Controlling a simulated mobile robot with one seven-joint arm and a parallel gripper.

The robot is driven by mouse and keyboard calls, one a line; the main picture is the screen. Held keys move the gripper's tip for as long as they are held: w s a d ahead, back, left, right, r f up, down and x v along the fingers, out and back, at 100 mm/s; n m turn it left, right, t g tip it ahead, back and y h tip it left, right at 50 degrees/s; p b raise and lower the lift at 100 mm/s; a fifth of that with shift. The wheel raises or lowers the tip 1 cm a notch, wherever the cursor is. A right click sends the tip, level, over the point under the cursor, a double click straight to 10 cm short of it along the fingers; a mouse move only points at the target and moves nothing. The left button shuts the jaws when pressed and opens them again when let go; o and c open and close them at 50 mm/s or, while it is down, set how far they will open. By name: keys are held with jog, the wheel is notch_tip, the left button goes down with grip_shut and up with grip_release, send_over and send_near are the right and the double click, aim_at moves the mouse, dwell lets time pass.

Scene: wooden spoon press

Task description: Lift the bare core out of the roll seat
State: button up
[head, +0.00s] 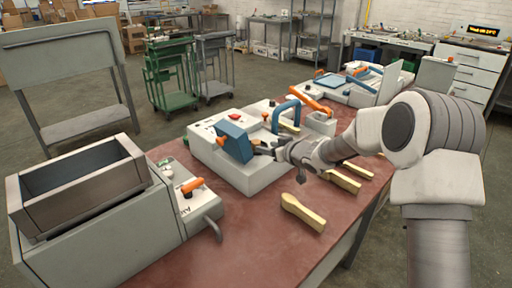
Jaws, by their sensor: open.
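My gripper (264,147) is open at the end of my arm, which reaches in from the right. Its dark fingers are over the top of the white press machine (245,178), close to the right side of a blue angled block (235,141). I cannot pick out the bare core or the roll seat in this view; they may be small or hidden by the gripper and the blue block. Whether the fingers touch anything is too small to tell.
Wooden spoon-shaped pieces (302,212) lie on the red-brown table (275,242). A grey machine with an open bin (80,188) stands at the left front. A blue curved handle (285,112) and an orange lever (312,102) rise behind my gripper.

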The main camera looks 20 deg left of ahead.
aim_at(258, 143)
jog(key=shift+r+b+x, duration=0.1)
jog(key=shift+b+x, duration=0.05)
jog(key=shift+x, duration=1.5)
jog(key=shift+r+b+x, duration=0.15)
jog(key=shift+x, duration=1.55)
grip_shut()
